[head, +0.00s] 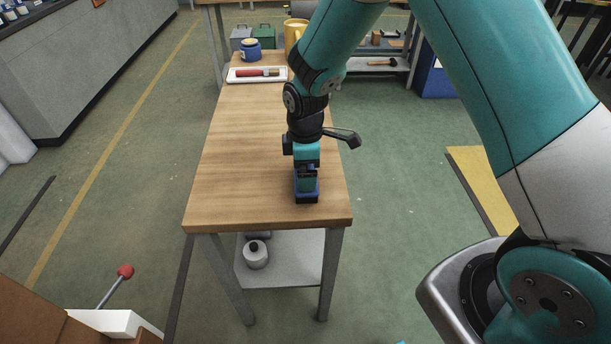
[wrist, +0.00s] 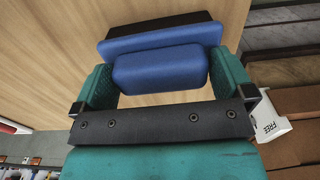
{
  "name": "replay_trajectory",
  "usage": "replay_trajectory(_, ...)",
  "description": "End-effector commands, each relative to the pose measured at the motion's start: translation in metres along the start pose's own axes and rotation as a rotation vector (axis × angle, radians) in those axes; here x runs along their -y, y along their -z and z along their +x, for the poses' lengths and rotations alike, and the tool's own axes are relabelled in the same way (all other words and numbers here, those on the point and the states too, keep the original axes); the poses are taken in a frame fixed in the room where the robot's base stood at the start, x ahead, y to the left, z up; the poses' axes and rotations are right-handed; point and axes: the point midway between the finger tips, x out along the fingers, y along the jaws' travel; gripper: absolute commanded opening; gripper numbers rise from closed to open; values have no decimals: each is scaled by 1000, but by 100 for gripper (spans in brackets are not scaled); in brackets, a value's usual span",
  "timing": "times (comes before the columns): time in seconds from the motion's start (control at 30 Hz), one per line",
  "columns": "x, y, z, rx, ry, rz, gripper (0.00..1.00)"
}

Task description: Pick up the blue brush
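The blue brush (wrist: 160,70) has a blue block handle, a wider blue back and a dark bristle part (wrist: 155,27) on the side away from my gripper. It sits between the two teal fingers of my gripper (wrist: 160,78), and the fingers meet both ends of the handle block. In the head view the brush (head: 307,196) is under my gripper (head: 306,180), over the near right part of the wooden table (head: 240,165). It is upright with the dark part down. I cannot tell whether its underside touches the table.
A metal pot (head: 256,255) stands on the lower shelf. The table's middle and left are clear.

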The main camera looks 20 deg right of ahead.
Motion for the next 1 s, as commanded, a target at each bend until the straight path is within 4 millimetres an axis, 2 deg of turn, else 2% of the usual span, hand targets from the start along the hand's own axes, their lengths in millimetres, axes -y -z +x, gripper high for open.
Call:
replay_trajectory(0.03, 0, 0, 0, 0, 0, 0, 88)
replay_trajectory(0.13, 0, 0, 0, 0, 0, 0, 66)
replay_trajectory(0.17, 0, 0, 0, 0, 0, 0, 63)
replay_trajectory(0.43, 0, 0, -2, 0, -1, 0, 63)
replay_trajectory(0.57, -1, 0, -9, -2, -2, 0, 63)
replay_trajectory(0.67, -1, 0, -22, -2, -4, 0, 63)
replay_trajectory(0.77, -1, 1, -46, -4, -6, 0, 63)
replay_trajectory(1.0, -1, 0, -121, -4, -7, 0, 63)
